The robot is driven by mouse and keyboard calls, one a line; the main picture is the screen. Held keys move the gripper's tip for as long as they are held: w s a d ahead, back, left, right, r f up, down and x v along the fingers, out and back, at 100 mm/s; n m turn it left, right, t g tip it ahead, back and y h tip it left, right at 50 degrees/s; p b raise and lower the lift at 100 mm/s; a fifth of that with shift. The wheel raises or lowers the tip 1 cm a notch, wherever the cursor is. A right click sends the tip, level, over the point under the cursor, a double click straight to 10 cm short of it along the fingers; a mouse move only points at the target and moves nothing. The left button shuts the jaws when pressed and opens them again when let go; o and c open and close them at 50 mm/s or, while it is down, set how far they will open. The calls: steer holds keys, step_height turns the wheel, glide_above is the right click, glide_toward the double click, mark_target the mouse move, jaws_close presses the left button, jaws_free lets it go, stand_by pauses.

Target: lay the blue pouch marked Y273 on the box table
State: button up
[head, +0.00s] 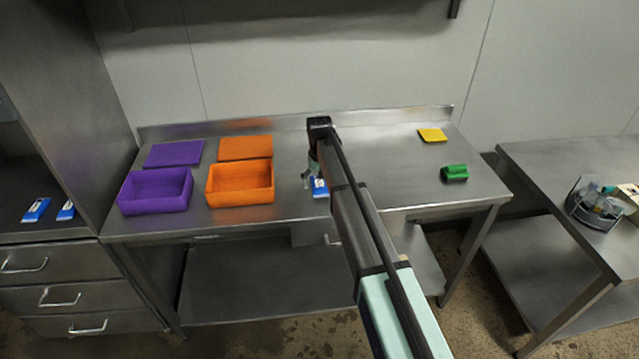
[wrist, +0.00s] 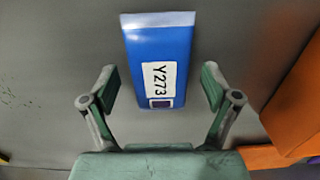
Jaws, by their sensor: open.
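The blue pouch marked Y273 (wrist: 150,45) lies flat on the steel table, label up and readable in the wrist view. In the head view the pouch (head: 320,189) is to the right of the orange box, partly hidden by my arm. My gripper (wrist: 160,80) is open, with its two fingers apart on either side of the pouch's labelled end and clear of it. In the head view my gripper (head: 309,176) is mostly hidden by my arm. The steel table (head: 405,170) also carries the boxes.
A purple box (head: 155,205) and an orange box (head: 240,197) stand left, with flat purple (head: 175,153) and orange (head: 245,147) lids behind. A green object (head: 454,173) and yellow piece (head: 432,135) lie right. Two blue-white pouches (head: 36,210) lie on the left counter.

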mark_target(320, 184)
step_height(320, 184, up, 12)
steer(key=b, duration=0.2)
steer(key=shift+r+b, duration=0.15)
steer(key=shift+b, duration=0.2)
